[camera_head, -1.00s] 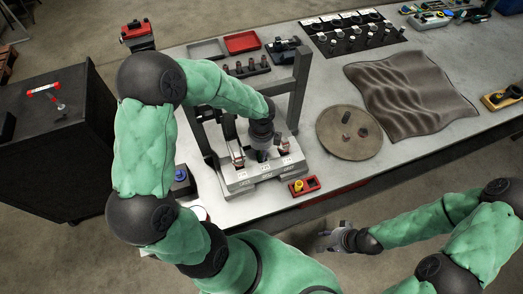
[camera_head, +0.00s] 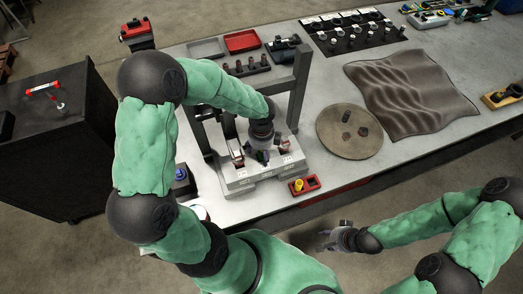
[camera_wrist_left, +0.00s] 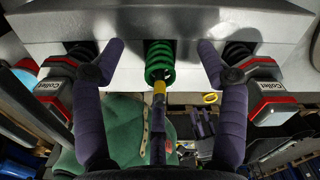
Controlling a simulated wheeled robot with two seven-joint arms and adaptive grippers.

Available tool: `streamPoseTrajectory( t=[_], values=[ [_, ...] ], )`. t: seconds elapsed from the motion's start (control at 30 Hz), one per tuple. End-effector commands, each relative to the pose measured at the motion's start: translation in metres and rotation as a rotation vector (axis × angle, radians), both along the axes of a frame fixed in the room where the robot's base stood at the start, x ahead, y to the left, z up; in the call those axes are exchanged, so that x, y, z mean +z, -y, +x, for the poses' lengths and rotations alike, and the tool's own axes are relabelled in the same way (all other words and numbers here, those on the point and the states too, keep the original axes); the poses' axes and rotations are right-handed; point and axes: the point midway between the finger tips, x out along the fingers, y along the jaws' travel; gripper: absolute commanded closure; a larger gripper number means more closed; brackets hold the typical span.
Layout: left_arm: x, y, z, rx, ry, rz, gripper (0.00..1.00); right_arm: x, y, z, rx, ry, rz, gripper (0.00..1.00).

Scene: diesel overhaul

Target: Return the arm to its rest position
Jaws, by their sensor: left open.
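My left gripper (camera_head: 262,156) is low over the grey fixture block (camera_head: 241,181) on the bench. In the left wrist view its two purple fingers (camera_wrist_left: 161,48) are spread open. A green coil spring (camera_wrist_left: 159,59) lies between them at the block, with a visible gap to each finger. A dark rod with a yellow band (camera_wrist_left: 159,88) is in line with the spring. Red-and-grey parts labelled "Collet" sit on both sides, the left one (camera_wrist_left: 53,87) and the right one (camera_wrist_left: 268,91). My right gripper (camera_head: 332,238) is in front of the bench, apart from everything; its jaw opening is unclear.
Dark posts (camera_head: 299,88) of the fixture stand close beside my left wrist. A red tray (camera_head: 304,186) with a yellow piece is at the front edge. A round brown plate (camera_head: 349,132) and a wavy dark mat (camera_head: 411,92) lie to the right. A black cabinet (camera_head: 50,140) stands left.

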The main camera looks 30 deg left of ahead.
Motion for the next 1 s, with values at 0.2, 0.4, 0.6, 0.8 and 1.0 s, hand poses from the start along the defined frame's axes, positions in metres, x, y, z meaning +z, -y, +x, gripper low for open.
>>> streamPoseTrajectory(
  t=[0.2, 0.4, 0.6, 0.8, 1.0],
  values=[
    [0.000, 0.000, 0.000, 0.000, 0.000, 0.000, 0.26, 0.000, 0.000, 0.000, 0.000, 0.000, 0.000, 0.60],
    [0.005, 0.000, 0.000, 0.000, 0.000, 0.000, 0.26, 0.004, 0.000, 0.000, 0.000, 0.000, 0.000, 0.60],
    [0.015, 0.000, 0.000, 0.000, 0.000, 0.000, 0.26, 0.014, 0.000, 0.000, 0.000, 0.000, 0.000, 0.60],
    [0.026, 0.000, 0.000, 0.000, 0.000, 0.000, 0.26, 0.023, 0.000, 0.000, 0.000, 0.000, 0.000, 0.60],
    [0.036, 0.000, 0.000, 0.000, 0.000, 0.000, 0.26, 0.032, 0.000, 0.000, 0.000, 0.000, 0.000, 0.60]
  ],
)
